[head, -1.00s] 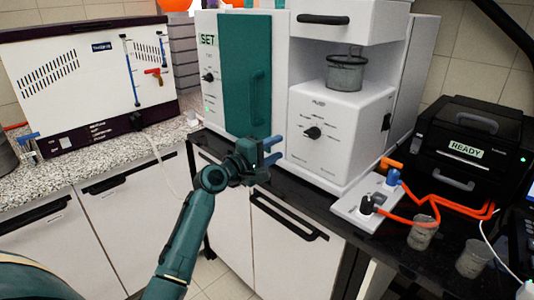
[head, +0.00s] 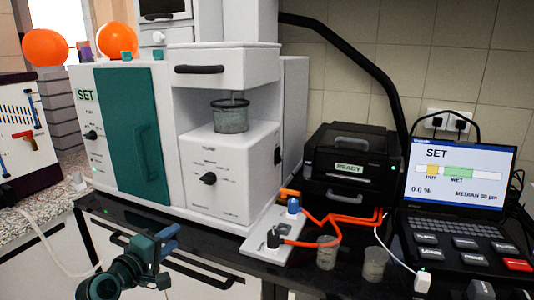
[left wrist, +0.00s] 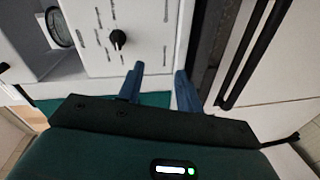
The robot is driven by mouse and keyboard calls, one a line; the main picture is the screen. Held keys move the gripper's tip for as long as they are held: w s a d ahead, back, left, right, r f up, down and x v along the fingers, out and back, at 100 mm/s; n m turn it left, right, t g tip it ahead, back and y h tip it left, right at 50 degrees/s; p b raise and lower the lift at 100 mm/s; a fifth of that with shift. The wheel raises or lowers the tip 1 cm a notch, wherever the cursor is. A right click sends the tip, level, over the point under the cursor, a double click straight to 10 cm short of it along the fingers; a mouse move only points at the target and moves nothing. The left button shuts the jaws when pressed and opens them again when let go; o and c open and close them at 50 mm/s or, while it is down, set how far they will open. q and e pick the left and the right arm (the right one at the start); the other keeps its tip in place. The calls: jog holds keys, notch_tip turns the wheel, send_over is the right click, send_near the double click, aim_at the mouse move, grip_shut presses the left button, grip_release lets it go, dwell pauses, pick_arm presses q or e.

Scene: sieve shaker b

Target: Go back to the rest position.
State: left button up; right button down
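My left gripper (head: 168,257) is at the lower left of the head view, in front of the black bench edge and below the white and teal machine (head: 132,125). Its two blue fingers stand apart with nothing between them. The left wrist view shows the same open, empty fingers (left wrist: 158,86), with a white panel and black knob (left wrist: 117,38) beyond them. My right gripper is in neither view.
On the black bench stand a white valve block (head: 262,240) with orange tubes, two beakers (head: 327,252) (head: 374,264), a black printer-like box (head: 350,165) marked READY and a laptop (head: 460,175). A metal pot (head: 231,117) sits in the machine. Cupboard fronts lie below the bench.

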pick_arm(q)
jog(key=s+d+f+m+g+y, duration=0.1)
jog(key=s+d+f+m, duration=0.1)
jog(key=s+f, duration=0.3)
jog(key=s+d+f+m+g, duration=0.1)
jog(key=s+d+f+m, duration=0.15)
jog(key=f, duration=0.35)
jog(key=s+d+f+m+g, duration=0.1)
jog(key=s+d+f+m, duration=0.1)
jog(key=s, duration=0.5)
jog(key=s+d+f+m+g, duration=0.1)
jog(key=s+d+f+m, duration=0.1)
jog(key=s+f+m, duration=0.3)
jog(key=s+d+f+m+g, duration=0.1)
jog(key=s+d+f+m, duration=0.2)
jog(key=s, duration=0.6)
jog(key=shift+s+f+y, duration=0.15)
jog(key=shift+f+y, duration=0.25)
jog(key=shift+f, duration=0.05)
